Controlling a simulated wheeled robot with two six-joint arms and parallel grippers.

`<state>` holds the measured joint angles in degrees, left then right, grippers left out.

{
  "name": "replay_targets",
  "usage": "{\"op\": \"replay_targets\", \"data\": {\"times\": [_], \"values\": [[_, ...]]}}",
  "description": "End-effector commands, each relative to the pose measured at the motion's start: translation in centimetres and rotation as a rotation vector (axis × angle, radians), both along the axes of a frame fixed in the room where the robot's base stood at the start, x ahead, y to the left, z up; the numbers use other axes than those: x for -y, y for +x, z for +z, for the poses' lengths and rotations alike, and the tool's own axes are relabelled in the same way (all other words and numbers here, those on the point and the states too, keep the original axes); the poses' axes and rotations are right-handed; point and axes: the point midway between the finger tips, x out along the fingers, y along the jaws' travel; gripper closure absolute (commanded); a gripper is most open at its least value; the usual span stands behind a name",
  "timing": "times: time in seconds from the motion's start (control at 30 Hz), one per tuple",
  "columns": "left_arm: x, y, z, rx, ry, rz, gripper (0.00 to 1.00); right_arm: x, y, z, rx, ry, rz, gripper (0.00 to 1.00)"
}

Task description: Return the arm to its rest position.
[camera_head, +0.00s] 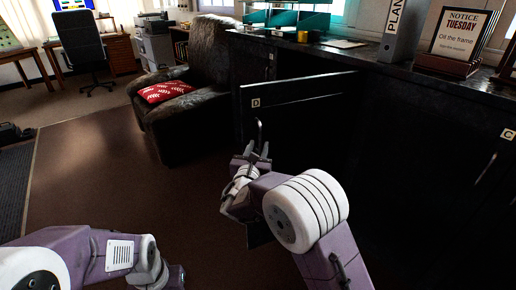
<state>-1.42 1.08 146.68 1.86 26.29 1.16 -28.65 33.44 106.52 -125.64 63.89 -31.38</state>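My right gripper (258,151) is in front of the dark cabinet door marked D (310,92), close to the lower end of its curved dark handle (259,130). Its two fingers stand apart, one on each side of the handle's end; I cannot tell whether they touch it. The door stands swung out from the cabinet, with a dark opening behind it. My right arm reaches up from the bottom right. My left arm lies low at the bottom left; its gripper does not show.
A dark counter (350,57) runs along the back right, with a white PLAN binder (402,28) and a framed notice (459,38) on it. A door marked C (495,160) is at the right. An armchair (208,95) with a red cushion (166,91) stands beyond. Brown floor (95,180) is clear at left.

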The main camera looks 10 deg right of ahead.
Motion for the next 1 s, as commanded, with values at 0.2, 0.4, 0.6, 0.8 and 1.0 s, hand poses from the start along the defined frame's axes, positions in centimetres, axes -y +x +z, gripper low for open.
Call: {"op": "replay_targets", "data": {"times": [0.2, 0.4, 0.6, 0.8, 1.0], "values": [[0.0, 0.0, 0.2, 0.0, 0.0, 0.0, 0.64, -0.5, -1.7, 0.0, 0.0, 0.001, -0.001, 0.68], [0.0, 0.0, 0.2, 0.0, 0.0, 0.0, 0.64, -0.5, -1.7, 0.0, 0.0, 0.001, -0.001, 0.68], [0.0, 0.0, 0.2, 0.0, 0.0, 0.0, 0.64, 5.6, -1.4, 3.3, 0.053, 0.028, -0.109, 0.68], [0.0, 0.0, 0.2, 0.0, 0.0, 0.0, 0.64, 20.8, -10.1, -0.3, -0.059, 0.339, -0.561, 0.68], [0.0, 0.0, 0.2, 0.0, 0.0, 0.0, 0.64, 24.4, -24.5, -10.8, -0.145, 0.972, -1.094, 0.68]]}}
